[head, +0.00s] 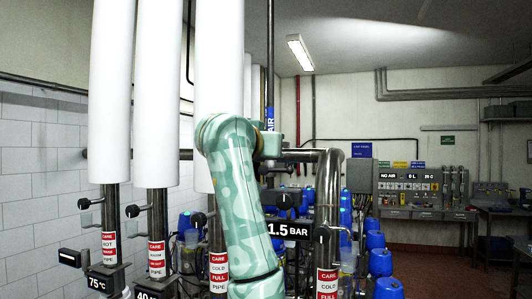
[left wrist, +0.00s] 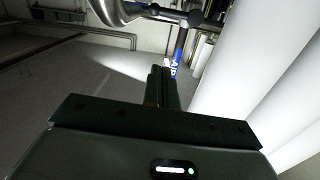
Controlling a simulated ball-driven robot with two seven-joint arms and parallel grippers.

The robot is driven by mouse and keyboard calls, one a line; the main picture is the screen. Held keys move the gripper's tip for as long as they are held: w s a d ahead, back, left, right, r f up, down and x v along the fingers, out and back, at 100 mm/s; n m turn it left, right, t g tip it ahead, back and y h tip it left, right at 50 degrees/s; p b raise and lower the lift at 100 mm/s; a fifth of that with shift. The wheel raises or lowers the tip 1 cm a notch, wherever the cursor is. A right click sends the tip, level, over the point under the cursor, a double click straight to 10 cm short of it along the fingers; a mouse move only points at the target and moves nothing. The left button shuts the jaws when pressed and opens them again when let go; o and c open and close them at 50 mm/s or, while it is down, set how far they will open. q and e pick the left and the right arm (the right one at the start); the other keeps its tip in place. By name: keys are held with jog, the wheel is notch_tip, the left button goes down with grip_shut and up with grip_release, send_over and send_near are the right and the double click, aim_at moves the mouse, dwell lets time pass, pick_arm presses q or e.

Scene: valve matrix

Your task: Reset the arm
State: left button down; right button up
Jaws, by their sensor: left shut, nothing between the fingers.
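My left arm (head: 240,190), in a green camouflage pattern, rises from the bottom centre of the head view and bends at the top toward the pipes. Its gripper is hard to make out there. In the left wrist view my left gripper (left wrist: 162,88) is shut, its dark fingers together and empty. Beyond the fingertips is the blue AIR label on a pipe (left wrist: 175,70); I cannot tell how far away it is. The blue-labelled pipe also shows in the head view (head: 270,118). My right gripper is in neither view.
Thick white pipes (head: 110,90) with small lever valves stand at the left. A metal pipe (head: 328,190) bends down right of my arm, near a 1.5 BAR display (head: 290,230). Blue containers (head: 381,262) stand behind. Open floor (head: 430,270) lies at the right.

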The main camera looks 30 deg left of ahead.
pick_arm(q)
jog(key=shift+w+f, duration=0.1)
jog(key=shift+w, duration=0.15)
